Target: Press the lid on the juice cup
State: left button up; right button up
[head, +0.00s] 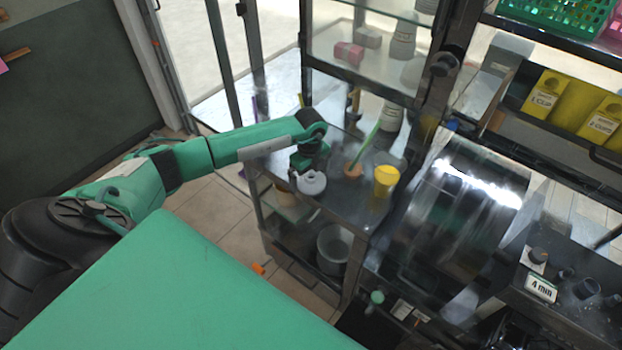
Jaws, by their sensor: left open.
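The juice cup (384,182) stands upright on the metal counter, right of centre. It holds yellow juice, and its upper part looks clear; I cannot tell whether a lid sits on it. My left gripper (308,172) points down over the counter, left of the cup and apart from it. It is open, just above or beside a small white rounded object (312,184), and I cannot tell whether they touch. My right gripper is out of view.
A small orange-brown holder (352,170) with a green stick stands between the white object and the cup. A glass-doored cabinet (365,55) rises behind. A large shiny metal drum (465,205) is to the right. A metal pot (334,246) sits on the shelf below.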

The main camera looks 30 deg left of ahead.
pick_arm(q)
jog(key=c, duration=0.9)
jog(key=shift+r, duration=0.15)
jog(key=shift+w+r+b, duration=0.1)
jog(key=shift+r+b, duration=0.3)
jog(key=shift+r, duration=0.2)
notch_tip(320, 180, up, 19)
jog(key=b, duration=0.6)
jog(key=shift+f, duration=0.2)
